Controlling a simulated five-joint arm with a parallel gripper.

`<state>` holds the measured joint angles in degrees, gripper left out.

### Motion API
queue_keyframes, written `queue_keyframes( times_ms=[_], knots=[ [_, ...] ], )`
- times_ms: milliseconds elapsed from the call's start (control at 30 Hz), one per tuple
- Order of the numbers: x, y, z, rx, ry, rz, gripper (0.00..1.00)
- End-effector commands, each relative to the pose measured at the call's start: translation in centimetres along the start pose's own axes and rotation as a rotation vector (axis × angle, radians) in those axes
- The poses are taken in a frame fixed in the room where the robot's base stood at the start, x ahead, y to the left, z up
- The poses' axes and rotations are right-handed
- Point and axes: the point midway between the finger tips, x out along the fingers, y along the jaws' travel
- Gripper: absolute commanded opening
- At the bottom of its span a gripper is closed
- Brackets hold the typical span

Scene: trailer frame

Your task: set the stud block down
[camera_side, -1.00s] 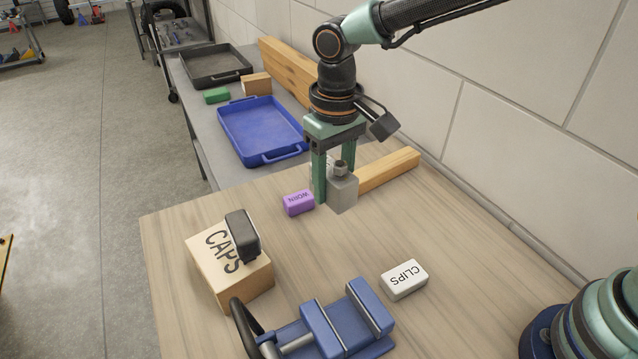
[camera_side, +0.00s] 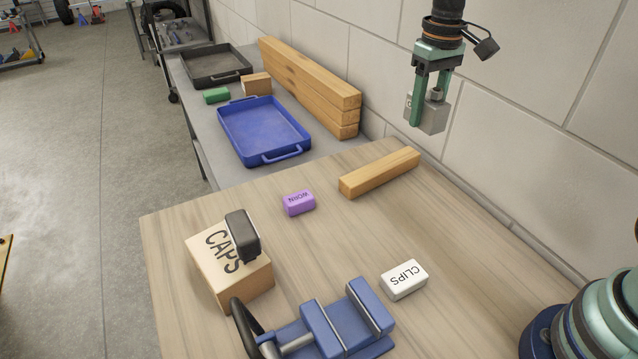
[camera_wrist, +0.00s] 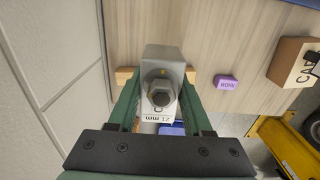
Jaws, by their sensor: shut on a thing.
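The stud block is a grey metal block (camera_side: 433,117) with a bolt-like stud on top. My gripper (camera_side: 425,100) is shut on it, with green fingers on both sides. It hangs high in the air at the upper right of the side view, in front of the wall and apart from the table. In the wrist view the block (camera_wrist: 162,62) sits between my fingers, with its hex stud toward the camera and a label partly reading "21 mm" below. The wooden table top (camera_side: 340,235) lies below it. The block's underside is hidden.
A wooden bar (camera_side: 380,172), a purple WORN block (camera_side: 299,203), a white CLIPS block (camera_side: 404,279), a CAPS box (camera_side: 215,265) with a dark object on it, and a blue vise (camera_side: 340,325) stand on the table. A blue tray (camera_side: 262,130) sits on the grey bench beyond. Stacked beams (camera_side: 310,85) line the wall.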

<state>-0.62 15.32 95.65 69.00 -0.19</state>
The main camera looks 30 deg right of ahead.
Motion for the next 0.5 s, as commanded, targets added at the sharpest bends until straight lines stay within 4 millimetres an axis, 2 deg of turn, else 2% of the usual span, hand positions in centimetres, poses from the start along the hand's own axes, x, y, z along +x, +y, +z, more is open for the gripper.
queue_keyframes(
  times_ms=[33, 100, 233, 500],
  knots=[
    [-0.1, 1.1, 0.1, 0.009, 0.003, 0.0, 0.0],
    [0.0, 1.8, 0.2, 0.013, 0.002, 0.0, 0.0],
    [1.3, 2.4, 0.3, 0.014, -0.002, 0.0, 0.0],
    [7.5, 2.3, 0.3, 0.014, -0.005, 0.0, 0.0]
  ],
)
